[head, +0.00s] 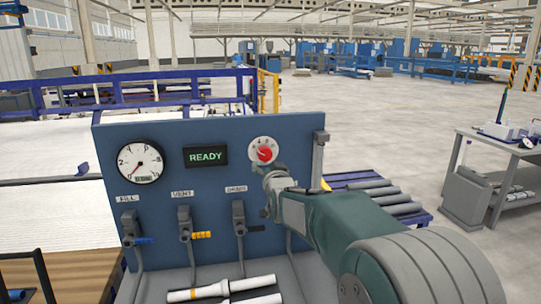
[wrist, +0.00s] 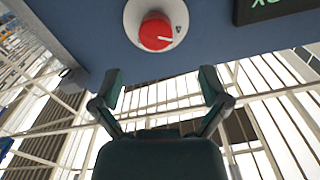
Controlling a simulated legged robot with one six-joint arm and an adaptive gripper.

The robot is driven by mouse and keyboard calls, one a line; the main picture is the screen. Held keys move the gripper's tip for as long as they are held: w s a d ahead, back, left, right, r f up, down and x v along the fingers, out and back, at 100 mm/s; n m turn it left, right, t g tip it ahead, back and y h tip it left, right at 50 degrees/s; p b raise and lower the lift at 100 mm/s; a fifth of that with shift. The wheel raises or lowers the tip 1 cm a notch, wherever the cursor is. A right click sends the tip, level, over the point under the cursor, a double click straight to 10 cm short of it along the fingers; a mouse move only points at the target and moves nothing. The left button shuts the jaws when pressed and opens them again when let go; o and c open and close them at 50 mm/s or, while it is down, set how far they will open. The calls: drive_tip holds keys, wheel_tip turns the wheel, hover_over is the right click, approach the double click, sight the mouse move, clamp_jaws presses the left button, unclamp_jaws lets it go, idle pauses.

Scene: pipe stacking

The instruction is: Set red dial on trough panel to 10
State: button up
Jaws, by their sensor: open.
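The red dial (head: 264,154) sits on a round white numbered plate at the upper right of the blue trough panel (head: 215,166). In the wrist view the red dial (wrist: 156,33) is at the top centre, with its white pointer line toward the right of the picture. The numbers are too small to read surely. My gripper (wrist: 162,84) is open and empty, its two fingers spread and apart from the dial. In the head view my gripper (head: 272,182) is just below the dial, in front of the panel, and its fingers are hard to make out.
A READY display (head: 206,156) and a round gauge (head: 140,162) are left of the dial. Levers labelled FILL (head: 130,228), VENT (head: 185,222) and DRAIN (head: 239,217) are below. Pale pipes (head: 222,288) lie at the panel's foot. A grey post (head: 318,158) stands at its right edge.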

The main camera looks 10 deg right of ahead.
sight(267, 156)
drive_tip(key=w, duration=0.2)
drive_tip(key=w+d, duration=0.1)
drive_tip(key=w, duration=0.2)
drive_tip(key=w+d, duration=0.1)
drive_tip(key=w, duration=0.2)
drive_tip(key=shift+f, duration=0.1)
drive_tip(key=shift+w+a, duration=0.45)
drive_tip(key=shift+a, duration=0.2)
drive_tip(key=shift+w+a, duration=0.25)
drive_tip(key=shift+a, duration=0.2)
drive_tip(key=shift+d, duration=0.3)
drive_tip(key=shift+c, duration=0.2)
drive_tip(key=shift+d, duration=0.25)
drive_tip(key=c, duration=0.5)
drive_tip(key=shift+s, duration=0.1)
drive_tip(key=c, duration=0.5)
drive_tip(key=shift+c, duration=0.5)
drive_tip(key=shift+a, duration=0.2)
